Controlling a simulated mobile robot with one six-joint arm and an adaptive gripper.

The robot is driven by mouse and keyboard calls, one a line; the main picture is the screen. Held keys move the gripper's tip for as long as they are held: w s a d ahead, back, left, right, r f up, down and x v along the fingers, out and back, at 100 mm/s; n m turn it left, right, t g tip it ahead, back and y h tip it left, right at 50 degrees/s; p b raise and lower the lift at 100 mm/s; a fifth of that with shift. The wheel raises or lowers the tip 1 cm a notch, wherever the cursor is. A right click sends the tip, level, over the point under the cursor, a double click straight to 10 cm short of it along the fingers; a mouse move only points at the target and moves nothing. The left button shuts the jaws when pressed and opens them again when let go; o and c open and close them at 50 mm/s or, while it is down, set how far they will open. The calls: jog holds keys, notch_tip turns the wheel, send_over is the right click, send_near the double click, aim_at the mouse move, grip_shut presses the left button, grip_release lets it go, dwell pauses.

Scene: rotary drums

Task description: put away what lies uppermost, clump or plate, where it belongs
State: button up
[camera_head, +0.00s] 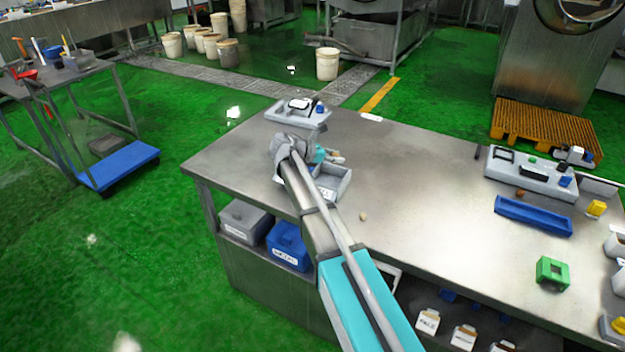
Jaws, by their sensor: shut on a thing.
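My gripper (322,156) is at the far left part of the steel table (420,200), beyond the end of my arm. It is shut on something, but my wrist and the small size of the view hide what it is. A small beige piece (337,158) shows beside the gripper; I cannot tell whether it is held. A grey open tray (337,190) with compartments lies just below the gripper, partly hidden by my arm. I cannot make out a stack with a clump or plate on top. A small beige lump (362,216) lies alone on the table.
A grey box with devices (298,112) stands at the table's far left corner. A grey device panel (528,175), a blue tray (533,214) and a green block (552,272) stand at the right. Labelled bins (288,246) sit below. The table's middle is mostly clear.

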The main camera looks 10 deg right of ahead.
jog(key=shift+f, duration=0.25)
jog(key=o, duration=0.9)
dwell(0.4)
